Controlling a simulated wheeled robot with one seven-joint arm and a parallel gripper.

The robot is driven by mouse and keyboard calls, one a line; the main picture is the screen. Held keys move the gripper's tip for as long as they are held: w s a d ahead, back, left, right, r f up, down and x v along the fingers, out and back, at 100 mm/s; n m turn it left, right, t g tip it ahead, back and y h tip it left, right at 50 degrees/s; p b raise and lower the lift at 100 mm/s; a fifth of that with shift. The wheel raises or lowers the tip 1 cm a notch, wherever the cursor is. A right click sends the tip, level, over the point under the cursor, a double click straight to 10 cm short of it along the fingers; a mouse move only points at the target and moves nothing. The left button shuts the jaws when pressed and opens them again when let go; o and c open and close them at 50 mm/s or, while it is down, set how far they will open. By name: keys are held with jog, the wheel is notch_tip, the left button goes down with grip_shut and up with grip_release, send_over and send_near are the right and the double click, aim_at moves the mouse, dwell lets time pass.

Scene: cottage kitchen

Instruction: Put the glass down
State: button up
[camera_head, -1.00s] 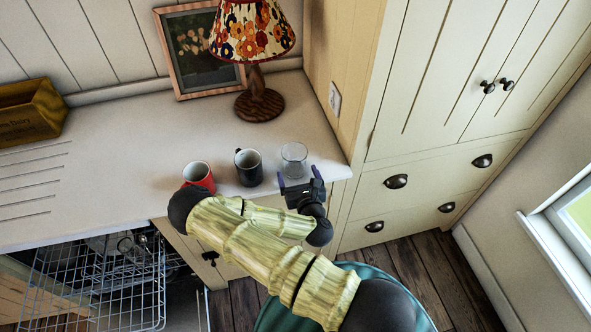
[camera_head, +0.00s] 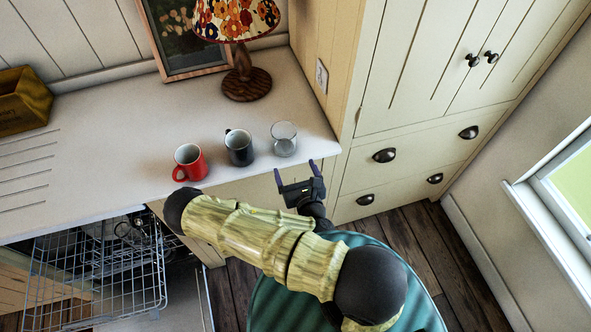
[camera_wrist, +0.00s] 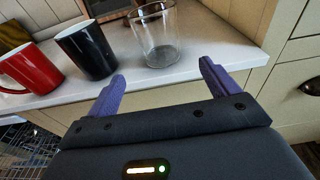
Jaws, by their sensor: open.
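A clear, empty glass (camera_head: 284,139) stands upright on the white worktop (camera_head: 110,140), near its front edge and right end. It also shows in the wrist view (camera_wrist: 157,36), just beyond my fingers. My gripper (camera_head: 295,171) is open and empty. It is in front of the worktop edge, apart from the glass, with its purple fingers pointing toward it. In the wrist view the two fingers (camera_wrist: 165,84) are spread wide with nothing between them.
A black mug (camera_head: 239,148) and a red mug (camera_head: 188,163) stand left of the glass. A lamp (camera_head: 246,84) and a framed picture (camera_head: 182,35) stand behind. An open dishwasher rack (camera_head: 95,275) is below left. Drawers (camera_head: 410,160) are at right.

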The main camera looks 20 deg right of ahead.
jog(key=s+r+m+g, duration=0.4)
jog(key=r+m+g, duration=0.3)
jog(key=m, duration=1.1)
jog(key=s+r+m+g, duration=0.5)
jog(key=r+m, duration=0.8)
jog(key=m, duration=0.5)
jog(key=shift+g, duration=0.9)
